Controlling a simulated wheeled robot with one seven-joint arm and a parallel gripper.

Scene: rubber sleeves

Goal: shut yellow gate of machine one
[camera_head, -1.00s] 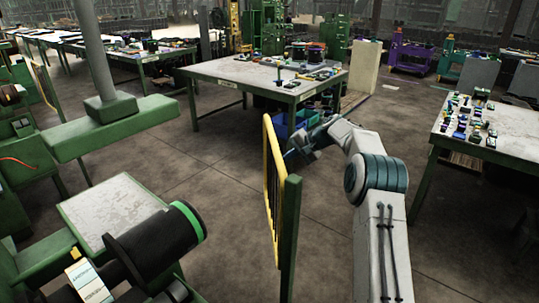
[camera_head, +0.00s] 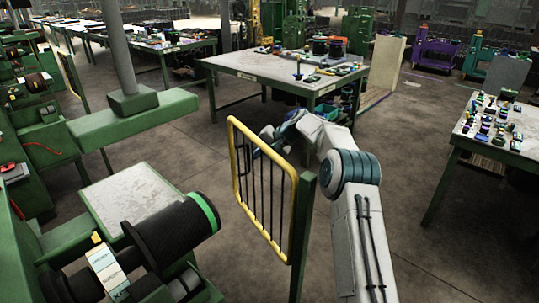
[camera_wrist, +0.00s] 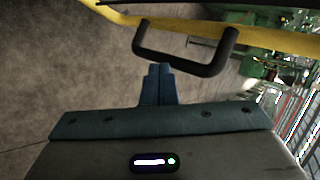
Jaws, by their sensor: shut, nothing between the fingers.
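The yellow gate (camera_head: 236,178) is a barred frame hung on a green post (camera_head: 302,230) in the head view. It stands swung out, apart from the green machine with the black roller (camera_head: 172,238) at the lower left. In the wrist view my gripper's fingers (camera_wrist: 157,84) are closed together and empty. Just beyond their tips is a black handle (camera_wrist: 185,61) fixed to the yellow bar (camera_wrist: 250,38). I cannot tell whether the fingertips touch the handle.
A work table (camera_head: 290,68) with parts on it stands behind my gripper. Another table (camera_head: 500,140) stands at the right. A green arm of the machine (camera_head: 130,120) juts out left of the gate. Bare floor lies between the gate and the tables.

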